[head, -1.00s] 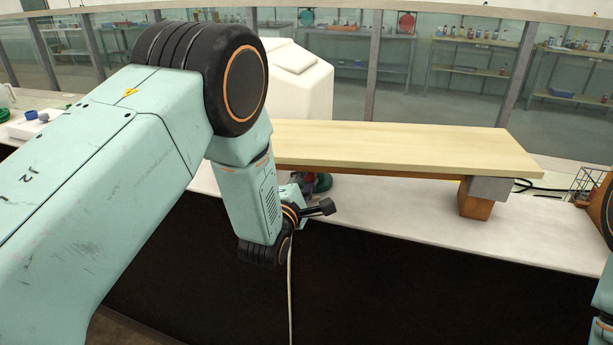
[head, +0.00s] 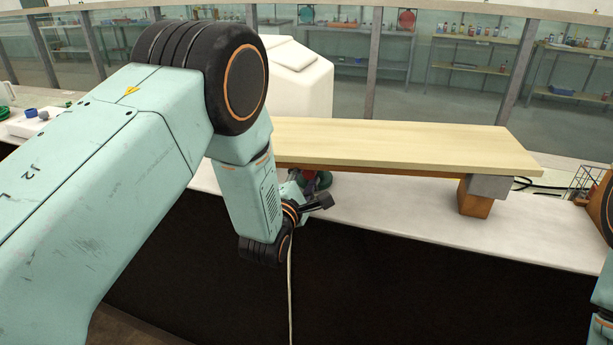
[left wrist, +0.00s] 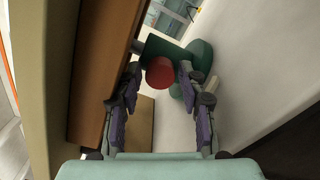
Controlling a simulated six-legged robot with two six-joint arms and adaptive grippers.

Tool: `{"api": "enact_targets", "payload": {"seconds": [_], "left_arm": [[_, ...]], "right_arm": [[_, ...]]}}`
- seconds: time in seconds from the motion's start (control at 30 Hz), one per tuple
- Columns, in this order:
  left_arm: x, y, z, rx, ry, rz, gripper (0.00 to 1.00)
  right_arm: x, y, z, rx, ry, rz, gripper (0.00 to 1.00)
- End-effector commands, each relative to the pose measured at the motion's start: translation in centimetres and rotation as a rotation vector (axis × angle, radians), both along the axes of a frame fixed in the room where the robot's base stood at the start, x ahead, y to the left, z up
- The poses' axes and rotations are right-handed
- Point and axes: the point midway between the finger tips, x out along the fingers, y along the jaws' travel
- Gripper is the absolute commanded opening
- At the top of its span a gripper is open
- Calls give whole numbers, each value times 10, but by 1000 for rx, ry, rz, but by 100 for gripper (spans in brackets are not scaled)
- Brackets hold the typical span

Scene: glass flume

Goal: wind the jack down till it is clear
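The jack (head: 322,181), green and red, stands on the white counter under the front side of a pale board (head: 400,146). It is partly hidden by my left wrist. In the left wrist view its dark green body (left wrist: 199,58) and round red knob (left wrist: 160,73) show beyond the fingers. My left gripper (left wrist: 160,80) is open, its two fingers on either side of the red knob with small gaps visible. I cannot tell whether the fingertips reach past the knob. Whether the jack touches the board's brown underside (left wrist: 100,75) is hidden. My right gripper is out of view.
A white box-like body (head: 300,85) stands behind the board. A wire rack (head: 586,182) is at the right. The counter (head: 400,210) in front of the board is clear.

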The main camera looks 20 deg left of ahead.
Motion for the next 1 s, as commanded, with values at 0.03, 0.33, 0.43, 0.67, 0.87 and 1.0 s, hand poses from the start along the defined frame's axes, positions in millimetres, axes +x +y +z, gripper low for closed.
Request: {"api": "enact_targets", "payload": {"seconds": [0.03,0.33,0.43,0.67,0.87,1.0], "left_arm": [[0,0,0,0,0,0,47],[0,0,0,0,0,0,52],[-1,0,0,0,0,1,52],[-23,0,-1,1,3,0,52],[-52,1,0,1,2,-1,52],[-68,2,-1,1,2,-1,52]], "right_arm": [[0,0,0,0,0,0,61],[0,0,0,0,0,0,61],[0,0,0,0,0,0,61],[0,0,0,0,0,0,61],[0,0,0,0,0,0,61],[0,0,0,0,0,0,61]]}}
